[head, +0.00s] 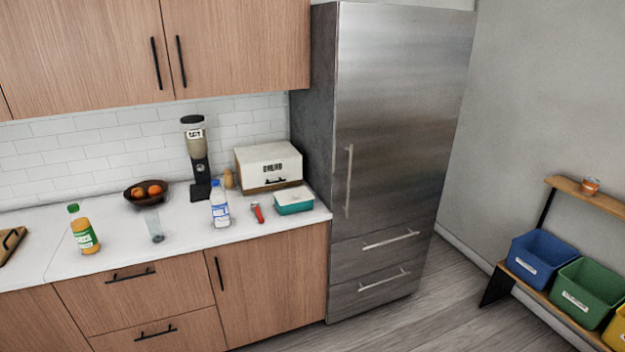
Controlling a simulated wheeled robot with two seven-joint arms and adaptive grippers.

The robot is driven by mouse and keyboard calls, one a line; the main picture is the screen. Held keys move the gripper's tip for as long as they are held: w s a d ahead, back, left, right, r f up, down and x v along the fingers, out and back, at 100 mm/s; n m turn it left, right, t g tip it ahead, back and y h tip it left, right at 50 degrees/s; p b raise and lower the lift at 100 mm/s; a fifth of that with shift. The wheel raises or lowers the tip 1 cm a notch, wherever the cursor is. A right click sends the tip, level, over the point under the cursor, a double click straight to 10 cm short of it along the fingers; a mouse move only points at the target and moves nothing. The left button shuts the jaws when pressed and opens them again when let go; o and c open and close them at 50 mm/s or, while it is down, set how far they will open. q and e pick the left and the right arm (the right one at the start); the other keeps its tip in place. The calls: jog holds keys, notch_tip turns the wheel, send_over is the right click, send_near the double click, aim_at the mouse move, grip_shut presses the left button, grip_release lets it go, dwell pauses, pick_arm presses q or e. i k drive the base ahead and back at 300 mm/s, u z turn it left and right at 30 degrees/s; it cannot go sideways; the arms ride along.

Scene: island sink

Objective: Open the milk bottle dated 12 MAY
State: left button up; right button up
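One bottle that looks like milk (220,207), white with a blue cap and a blue and white label, stands upright on the white counter. The label is too small for me to read a date. Its cap appears to be on. A second bottle, orange with a green cap and green label (83,230), stands further left on the counter. Neither of my grippers shows in the head view.
Near the white bottle are a glass (153,225), a red-handled tool (257,212), a teal container (293,200), a bread box (268,166) and a dispenser (196,160). A fruit bowl (134,199) stands behind. The fridge (395,150) is shut.

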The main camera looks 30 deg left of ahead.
aim_at(217, 201)
jog(key=i, duration=1.85)
jog(key=u, duration=0.95)
jog(key=i, duration=0.9)
jog(key=u, duration=0.95)
